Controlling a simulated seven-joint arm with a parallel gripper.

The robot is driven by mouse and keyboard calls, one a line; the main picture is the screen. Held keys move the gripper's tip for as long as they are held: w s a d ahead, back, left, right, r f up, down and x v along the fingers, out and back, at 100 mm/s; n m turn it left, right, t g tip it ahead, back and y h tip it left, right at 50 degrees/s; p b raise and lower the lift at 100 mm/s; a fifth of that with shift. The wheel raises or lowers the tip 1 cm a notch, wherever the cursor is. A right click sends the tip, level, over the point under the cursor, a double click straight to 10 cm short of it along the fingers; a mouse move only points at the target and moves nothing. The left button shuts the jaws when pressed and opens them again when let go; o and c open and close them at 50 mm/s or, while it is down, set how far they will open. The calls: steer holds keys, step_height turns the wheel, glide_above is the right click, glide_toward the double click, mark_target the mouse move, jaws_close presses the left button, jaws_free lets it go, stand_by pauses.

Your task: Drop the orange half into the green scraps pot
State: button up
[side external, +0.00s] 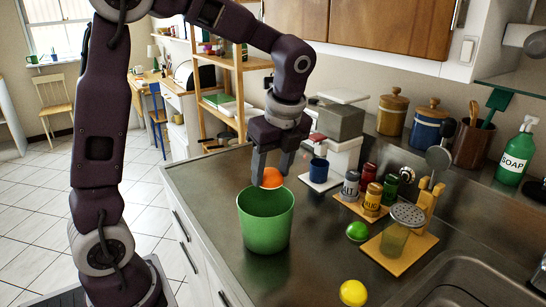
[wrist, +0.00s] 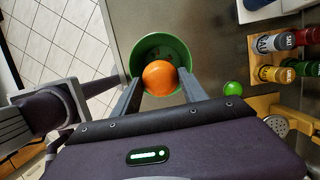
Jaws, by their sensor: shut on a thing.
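The orange half (side external: 271,177) is held between the fingers of my gripper (side external: 271,172), just above the rim of the green scraps pot. In the wrist view, the orange half (wrist: 159,78) shows as a round orange shape between the fingertips of my gripper (wrist: 160,82), over the pot's opening. The green scraps pot (side external: 266,222) stands upright on the dark counter near its left edge. The pot (wrist: 141,54) also shows in the wrist view around the orange, whose body hides much of the pot's inside.
A green lime (side external: 357,231) and a yellow lemon (side external: 353,293) lie on the counter to the right. Spice jars (side external: 372,199) stand on a wooden board, and a grater (side external: 402,228) stands on another. A blue cup (side external: 319,170) is behind. The sink (side external: 470,290) is front right.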

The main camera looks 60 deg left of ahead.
step_height(320, 180, down, 6)
steer(key=shift+r, duration=0.1)
steer(key=o, duration=1.4)
steer(key=shift+o, duration=0.2)
steer(key=shift+r, duration=0.1)
steer(key=v, duration=0.6)
steer(key=shift+d+r, duration=0.1)
steer(key=shift+r, duration=0.35)
